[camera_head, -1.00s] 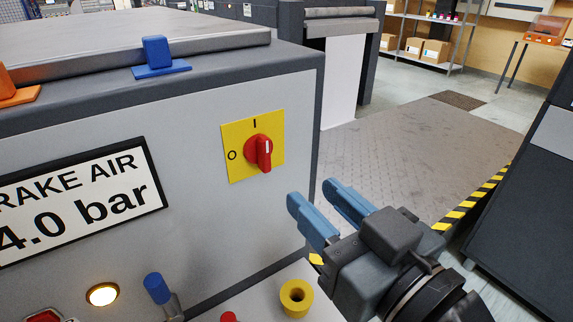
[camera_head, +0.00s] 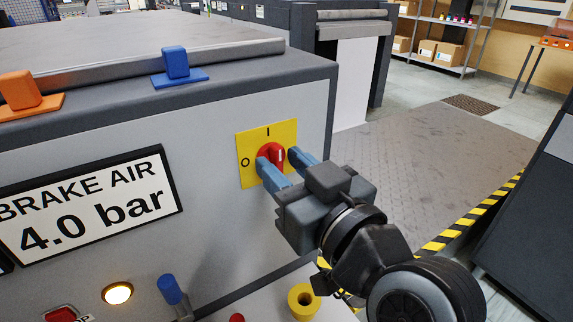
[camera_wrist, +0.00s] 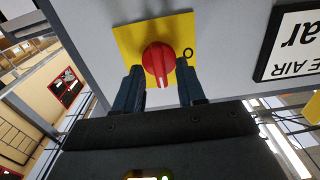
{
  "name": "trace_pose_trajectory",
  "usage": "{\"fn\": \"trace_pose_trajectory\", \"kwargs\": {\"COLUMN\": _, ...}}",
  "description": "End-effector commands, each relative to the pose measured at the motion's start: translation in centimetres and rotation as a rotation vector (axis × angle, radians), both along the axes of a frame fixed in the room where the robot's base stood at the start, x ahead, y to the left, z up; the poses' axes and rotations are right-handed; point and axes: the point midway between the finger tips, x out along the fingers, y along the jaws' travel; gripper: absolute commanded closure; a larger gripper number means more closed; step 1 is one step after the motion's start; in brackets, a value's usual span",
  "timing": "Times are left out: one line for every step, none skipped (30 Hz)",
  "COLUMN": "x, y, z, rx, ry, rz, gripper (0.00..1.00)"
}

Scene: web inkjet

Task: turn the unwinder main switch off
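The main switch is a red rotary knob (camera_head: 277,155) on a yellow plate (camera_head: 250,142) marked I at the top and O at the left. The knob's white line is upright, in line with the I mark. My gripper (camera_head: 279,162) is at the plate with its two blue fingers apart, one on each side of the knob. In the wrist view the knob (camera_wrist: 158,60) sits between the open fingers (camera_wrist: 160,92), with a gap on both sides. The fingers hide part of the plate's lower area.
A brake air sign (camera_head: 90,205) is left of the switch. Below are a lit lamp (camera_head: 117,293), a blue-topped lever (camera_head: 170,290) and a yellow ring (camera_head: 303,302). Blue (camera_head: 178,65) and orange (camera_head: 20,92) pieces stand on the cabinet top. Floor at right is clear.

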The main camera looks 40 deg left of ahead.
Motion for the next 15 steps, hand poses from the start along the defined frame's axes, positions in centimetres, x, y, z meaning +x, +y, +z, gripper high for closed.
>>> {"fn": "trace_pose_trajectory", "kwargs": {"x": 0.01, "y": -0.01, "z": -0.01, "rx": 0.0, "ry": 0.0, "rz": 0.0, "gripper": 0.61}}
{"fn": "trace_pose_trajectory", "kwargs": {"x": 0.0, "y": -0.02, "z": -0.01, "rx": 0.0, "ry": 0.0, "rz": 0.0, "gripper": 0.61}}
{"fn": "trace_pose_trajectory", "kwargs": {"x": 0.0, "y": -0.02, "z": -0.01, "rx": 0.0, "ry": 0.0, "rz": 0.0, "gripper": 0.64}}
{"fn": "trace_pose_trajectory", "kwargs": {"x": 0.0, "y": -0.03, "z": -0.01, "rx": 0.0, "ry": 0.0, "rz": 0.0, "gripper": 0.67}}
{"fn": "trace_pose_trajectory", "kwargs": {"x": 0.0, "y": -0.03, "z": -0.01, "rx": 0.0, "ry": 0.0, "rz": 0.0, "gripper": 0.7}}
{"fn": "trace_pose_trajectory", "kwargs": {"x": 0.0, "y": -0.03, "z": -0.01, "rx": 0.0, "ry": 0.0, "rz": 0.0, "gripper": 0.74}}
{"fn": "trace_pose_trajectory", "kwargs": {"x": 0.0, "y": -0.04, "z": -0.01, "rx": 0.0, "ry": 0.0, "rz": 0.0, "gripper": 0.77}}
{"fn": "trace_pose_trajectory", "kwargs": {"x": 0.0, "y": -0.04, "z": -0.01, "rx": 0.0, "ry": 0.0, "rz": 0.0, "gripper": 0.8}}
{"fn": "trace_pose_trajectory", "kwargs": {"x": 0.0, "y": -0.04, "z": -0.01, "rx": 0.0, "ry": 0.0, "rz": 0.0, "gripper": 0.84}}
{"fn": "trace_pose_trajectory", "kwargs": {"x": 0.0, "y": -0.04, "z": -0.01, "rx": 0.0, "ry": 0.0, "rz": 0.0, "gripper": 0.86}}
{"fn": "trace_pose_trajectory", "kwargs": {"x": 0.0, "y": -0.04, "z": -0.01, "rx": 0.0, "ry": 0.0, "rz": 0.0, "gripper": 0.89}}
{"fn": "trace_pose_trajectory", "kwargs": {"x": 0.0, "y": -0.04, "z": -0.01, "rx": 0.0, "ry": 0.0, "rz": 0.0, "gripper": 0.93}}
{"fn": "trace_pose_trajectory", "kwargs": {"x": 0.0, "y": -0.04, "z": -0.01, "rx": 0.0, "ry": 0.0, "rz": 0.0, "gripper": 0.96}}
{"fn": "trace_pose_trajectory", "kwargs": {"x": 0.0, "y": -0.05, "z": -0.01, "rx": 0.0, "ry": 0.0, "rz": 0.0, "gripper": 0.99}}
{"fn": "trace_pose_trajectory", "kwargs": {"x": 0.0, "y": -0.05, "z": -0.01, "rx": 0.0, "ry": 0.0, "rz": 0.0, "gripper": 1.0}}
